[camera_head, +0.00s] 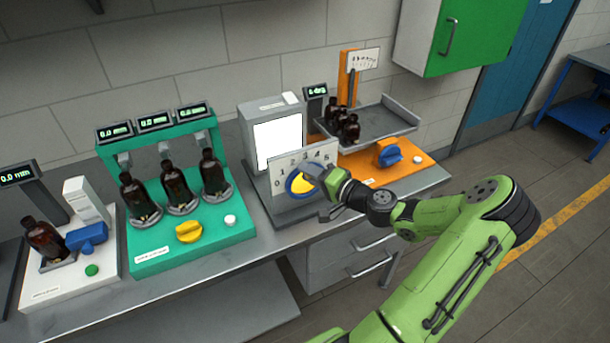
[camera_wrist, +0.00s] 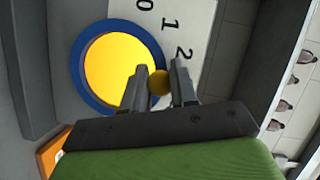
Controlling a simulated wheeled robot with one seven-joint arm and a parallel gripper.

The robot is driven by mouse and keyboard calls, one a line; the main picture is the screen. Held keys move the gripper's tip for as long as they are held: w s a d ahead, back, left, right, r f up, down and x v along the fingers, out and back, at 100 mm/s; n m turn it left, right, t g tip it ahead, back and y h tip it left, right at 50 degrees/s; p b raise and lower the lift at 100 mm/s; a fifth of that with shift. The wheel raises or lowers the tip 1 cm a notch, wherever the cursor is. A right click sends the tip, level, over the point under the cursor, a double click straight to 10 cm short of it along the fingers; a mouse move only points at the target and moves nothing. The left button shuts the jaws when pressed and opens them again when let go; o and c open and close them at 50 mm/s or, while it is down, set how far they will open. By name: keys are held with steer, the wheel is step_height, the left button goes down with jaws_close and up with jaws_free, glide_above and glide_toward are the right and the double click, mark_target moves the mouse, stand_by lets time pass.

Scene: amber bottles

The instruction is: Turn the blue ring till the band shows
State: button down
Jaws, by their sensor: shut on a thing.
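The blue ring (camera_head: 290,186) surrounds a yellow disc (camera_head: 301,184) on the front of the grey unit at mid-bench. In the wrist view the blue ring (camera_wrist: 77,72) and yellow disc (camera_wrist: 112,62) show large at left. A small dark-yellow ball knob (camera_wrist: 160,84) sits at the ring's right edge. My gripper (camera_wrist: 160,80) is shut on this knob, one finger on either side. In the head view my gripper (camera_head: 322,186) covers the ring's right side. A pale scale plate (camera_head: 325,155) with numerals stands behind the ring. The lit screen (camera_head: 278,142) is plain white; I see no band on it.
A green station (camera_head: 150,262) with three brown bottles and a yellow knob stands left. A white station (camera_head: 70,283) with one bottle is farther left. An orange station (camera_head: 362,168) with a blue knob and a grey tray (camera_head: 385,122) of bottles stands right.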

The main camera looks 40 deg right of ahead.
steer(key=shift+d+m, duration=0.2)
steer(key=shift+m, duration=0.2)
steer(key=c, duration=1)
jaws_free()
steer(key=shift+o, duration=0.2)
steer(key=s+d+r, duration=0.1)
steer(key=s, duration=1.4)
steer(key=shift+s+d+r, duration=0.2)
steer(key=shift+s+r, duration=0.1)
steer(key=shift+s, duration=0.05)
